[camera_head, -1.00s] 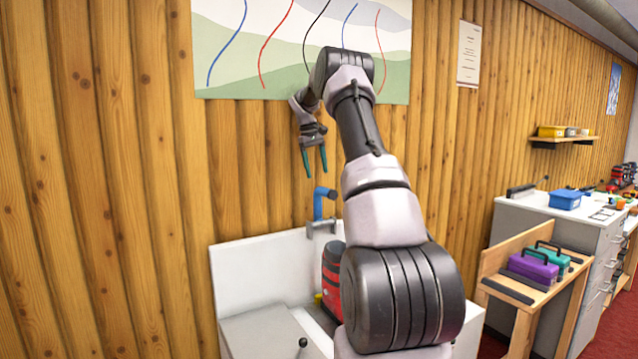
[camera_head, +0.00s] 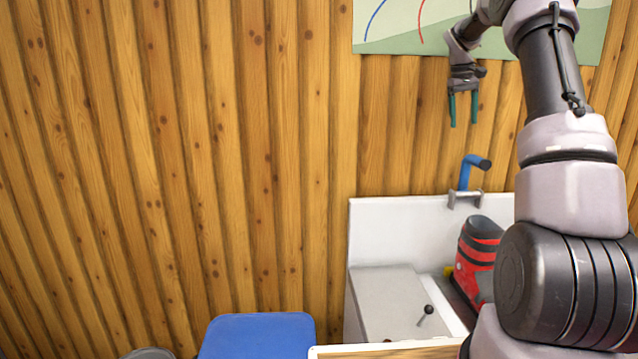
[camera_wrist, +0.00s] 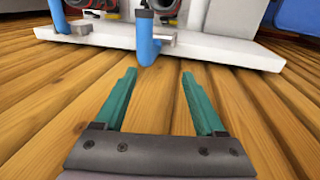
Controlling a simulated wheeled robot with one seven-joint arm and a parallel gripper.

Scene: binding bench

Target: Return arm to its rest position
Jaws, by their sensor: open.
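My gripper (camera_head: 463,108) hangs with its green fingers pointing down in front of the wooden wall, above the white bench unit (camera_head: 400,232). Its two fingers are apart with nothing between them. It also shows open and empty in the wrist view (camera_wrist: 158,100), with the wall boards beyond the fingers. My arm stays raised and bent on the right side of the head view. The blue clamp-like fitting (camera_head: 470,170) on the unit's back edge is below my gripper and apart from it. It also shows beyond the fingertips in the wrist view (camera_wrist: 148,45).
A red and black boot (camera_head: 474,262) stands in the white unit, partly behind my arm. A grey lid with a black knob (camera_head: 428,309) is to its left. A blue seat-like object (camera_head: 258,336) is at the bottom. A poster (camera_head: 395,30) hangs on the wooden wall (camera_head: 230,150).

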